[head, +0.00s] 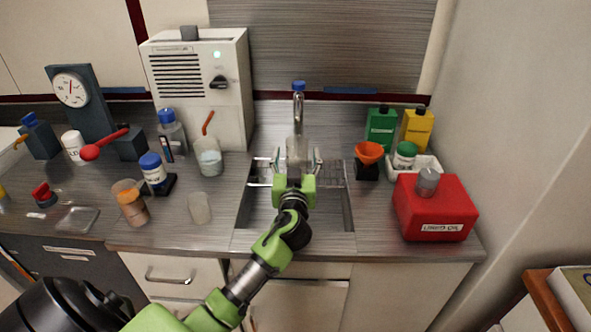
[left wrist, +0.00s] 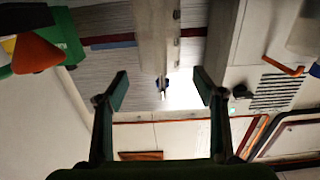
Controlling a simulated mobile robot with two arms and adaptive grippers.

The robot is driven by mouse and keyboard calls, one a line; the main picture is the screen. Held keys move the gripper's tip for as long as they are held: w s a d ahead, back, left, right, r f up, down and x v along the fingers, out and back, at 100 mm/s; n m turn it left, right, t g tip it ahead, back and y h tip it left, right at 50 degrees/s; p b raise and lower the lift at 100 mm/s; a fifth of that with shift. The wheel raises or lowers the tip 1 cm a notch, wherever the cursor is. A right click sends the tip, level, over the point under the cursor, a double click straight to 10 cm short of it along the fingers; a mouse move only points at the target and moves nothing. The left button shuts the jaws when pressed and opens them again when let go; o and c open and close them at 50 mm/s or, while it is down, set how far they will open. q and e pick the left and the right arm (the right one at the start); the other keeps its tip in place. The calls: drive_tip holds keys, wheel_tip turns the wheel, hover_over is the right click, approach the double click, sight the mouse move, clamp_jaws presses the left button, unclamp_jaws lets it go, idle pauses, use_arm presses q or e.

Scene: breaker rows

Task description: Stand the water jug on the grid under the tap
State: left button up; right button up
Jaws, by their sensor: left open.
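A clear jug (head: 297,149) stands at the back of the sink, in front of the tap (head: 298,100) and below its blue-capped top. It appears upright on the metal grid (head: 333,172), but its base is hidden behind my gripper. My left gripper (head: 297,158) is open, one finger on each side of the jug. The left wrist view, which is upside down, shows the pale jug (left wrist: 153,35) between the spread fingers (left wrist: 160,90), with gaps on both sides. I cannot tell how far it reaches between them. My right gripper is out of view.
An orange funnel (head: 369,152), a red can (head: 436,208) and green and yellow bottles stand right of the sink. Left of it are a beaker with a red stirrer (head: 208,157), a clear cup (head: 199,207) and a white machine (head: 202,85). The sink's front is empty.

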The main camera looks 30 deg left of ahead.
use_arm(q)
drive_tip(key=b+v, duration=0.1)
drive_tip(key=v, duration=0.5)
drive_tip(key=shift+w+a, duration=0.1)
idle(1.9)
